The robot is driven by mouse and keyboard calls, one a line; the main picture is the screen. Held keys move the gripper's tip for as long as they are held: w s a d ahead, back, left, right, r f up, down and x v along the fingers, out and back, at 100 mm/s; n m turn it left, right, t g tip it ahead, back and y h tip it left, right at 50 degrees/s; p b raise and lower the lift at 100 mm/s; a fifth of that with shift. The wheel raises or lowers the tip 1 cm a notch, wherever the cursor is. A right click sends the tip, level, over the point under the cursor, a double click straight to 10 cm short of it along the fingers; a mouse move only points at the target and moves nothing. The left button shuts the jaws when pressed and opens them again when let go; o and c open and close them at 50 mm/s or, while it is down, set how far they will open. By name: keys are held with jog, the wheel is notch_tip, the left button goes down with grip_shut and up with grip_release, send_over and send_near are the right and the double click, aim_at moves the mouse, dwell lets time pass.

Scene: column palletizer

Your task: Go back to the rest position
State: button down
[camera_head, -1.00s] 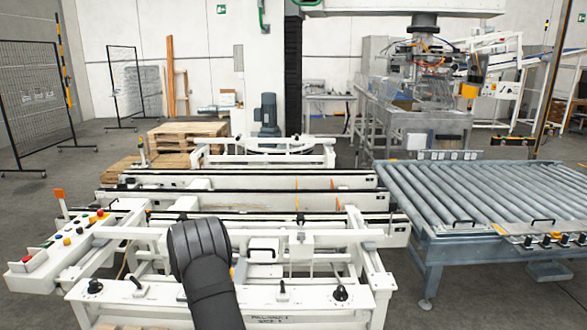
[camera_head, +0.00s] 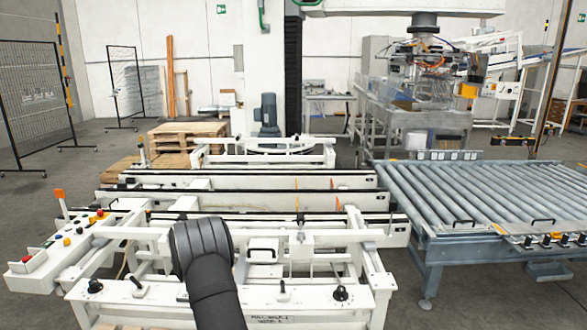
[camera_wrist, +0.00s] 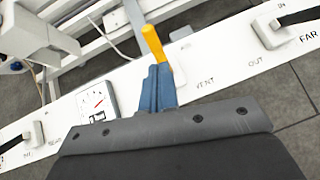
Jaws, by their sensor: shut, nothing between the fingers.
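My gripper (camera_wrist: 160,72) shows in the wrist view as narrow blue fingers shut together on a dark grey mount, with nothing held. It points at a white panel (camera_wrist: 215,82). A yellow lever (camera_wrist: 154,45) by the word VENT stands just beyond the fingertips; I cannot tell whether they touch. In the head view my black arm rises from the bottom in front of the white machine (camera_head: 320,295), and the gripper is hidden behind it.
A button console (camera_head: 62,250) is at left and a roller conveyor (camera_head: 450,200) at right. Wooden pallets (camera_head: 185,135) lie behind; grey floor is open beyond.

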notch_tip(320, 180, up, 12)
jog(key=s+a, duration=0.2)
jog(key=s, duration=0.1)
jog(key=w+d+f, duration=0.2)
jog(key=w+f, duration=0.3)
jog(key=f, duration=0.6)
jog(key=s+f+t, duration=0.4)
jog(key=s, duration=0.2)
dwell(0.8)
jog(key=shift+s+a+f, duration=0.1)
dwell(1.2)
